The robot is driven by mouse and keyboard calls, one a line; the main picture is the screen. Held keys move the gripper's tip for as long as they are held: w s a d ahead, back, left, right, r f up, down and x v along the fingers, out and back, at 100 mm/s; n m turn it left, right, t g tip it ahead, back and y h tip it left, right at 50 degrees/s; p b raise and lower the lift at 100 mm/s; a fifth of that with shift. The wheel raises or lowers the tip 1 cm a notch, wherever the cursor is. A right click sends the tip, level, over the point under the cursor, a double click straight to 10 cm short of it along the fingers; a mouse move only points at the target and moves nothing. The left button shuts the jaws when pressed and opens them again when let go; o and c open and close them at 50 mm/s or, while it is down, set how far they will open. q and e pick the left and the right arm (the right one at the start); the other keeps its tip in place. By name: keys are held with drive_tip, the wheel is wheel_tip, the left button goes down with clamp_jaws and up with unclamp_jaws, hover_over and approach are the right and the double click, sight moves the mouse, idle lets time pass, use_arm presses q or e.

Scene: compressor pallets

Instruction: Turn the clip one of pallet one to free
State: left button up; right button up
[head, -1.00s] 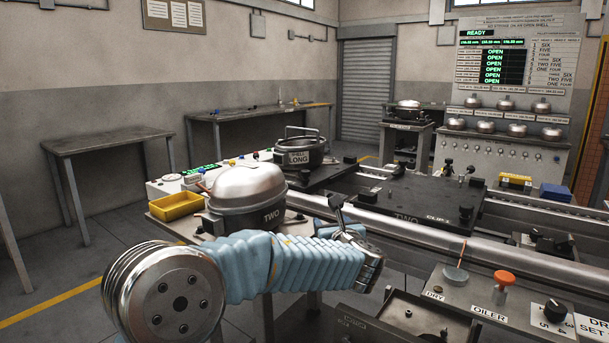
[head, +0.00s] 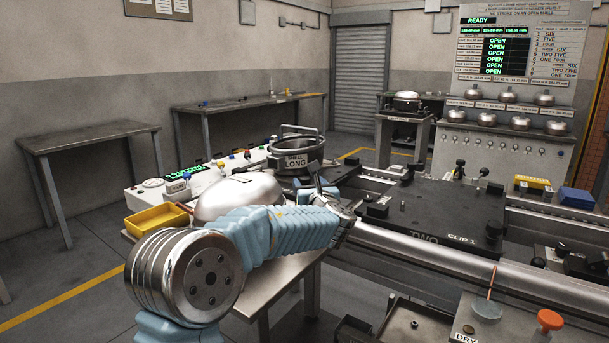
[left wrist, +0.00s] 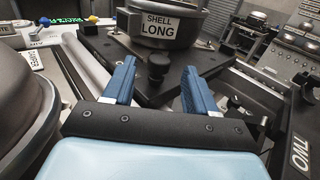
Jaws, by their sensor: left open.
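A dark pallet (head: 350,174) bears the housing labelled SHELL LONG (head: 296,160). I cannot read a number on this pallet. The left wrist view shows its plate (left wrist: 103,48) and a black upright knob (left wrist: 158,66) at its near corner, probably a clip. My left gripper (head: 334,196) is open; its two blue fingers (left wrist: 158,88) point at the pallet, with the knob beyond and between the tips, apparently apart from it. The gripper hides this corner in the head view. Another dark pallet (head: 425,212), marked TWO and CLIP 1, lies to the right. My right gripper is out of view.
A silver domed compressor (head: 240,195) stands on the near bench, close to my left arm; its side shows in the left wrist view (left wrist: 30,115). A yellow bin (head: 157,218) sits left of it. A steel rail (head: 420,252) runs along the front of pallet two.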

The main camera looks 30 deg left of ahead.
sight(306, 180)
use_arm(q)
drive_tip(key=p+x, duration=0.1)
drive_tip(key=x, duration=0.4)
drive_tip(key=shift+w+a, duration=0.1)
drive_tip(key=shift+a, duration=0.1)
clamp_jaws()
